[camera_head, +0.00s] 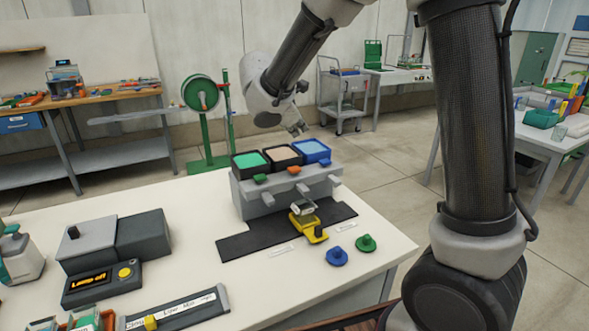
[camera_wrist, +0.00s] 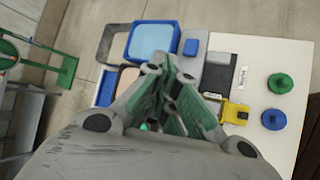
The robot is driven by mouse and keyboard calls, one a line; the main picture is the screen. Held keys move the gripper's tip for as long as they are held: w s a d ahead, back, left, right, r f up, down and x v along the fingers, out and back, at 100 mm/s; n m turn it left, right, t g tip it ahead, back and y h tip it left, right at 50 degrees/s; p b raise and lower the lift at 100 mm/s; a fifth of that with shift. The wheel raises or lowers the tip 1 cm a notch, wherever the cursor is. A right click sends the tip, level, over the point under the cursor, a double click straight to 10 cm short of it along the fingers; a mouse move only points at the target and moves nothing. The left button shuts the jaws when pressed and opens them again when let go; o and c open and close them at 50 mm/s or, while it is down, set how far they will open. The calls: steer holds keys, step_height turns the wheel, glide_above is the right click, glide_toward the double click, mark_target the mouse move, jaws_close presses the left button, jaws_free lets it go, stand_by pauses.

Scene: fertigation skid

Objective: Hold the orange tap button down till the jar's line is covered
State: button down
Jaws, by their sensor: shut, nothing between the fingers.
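The orange tap button (camera_head: 294,169) is on the front top edge of the grey tank stand, between a green and a blue button. It is hidden behind my fingers in the wrist view. The small clear jar (camera_head: 304,208) stands below the middle spout in a yellow holder (camera_head: 303,221); its line and fill level are too small to tell. The yellow holder also shows in the wrist view (camera_wrist: 236,112). My gripper (camera_head: 298,129) is shut and empty, above and behind the tanks, apart from the button. Its fingers (camera_wrist: 172,75) cover the middle of the wrist view.
The stand (camera_head: 262,204) carries green, beige and blue tanks, with a spout (camera_head: 335,181) below the blue one. A blue knob (camera_head: 337,257) and green knob (camera_head: 366,244) lie front right. A lamp box (camera_head: 103,283) stands left.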

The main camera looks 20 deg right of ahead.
mark_target(297, 169)
steer(key=shift+f, duration=4.25)
steer(key=shift+f, duration=0.4)
steer(key=shift+f, duration=0.55)
stand_by(2.8)
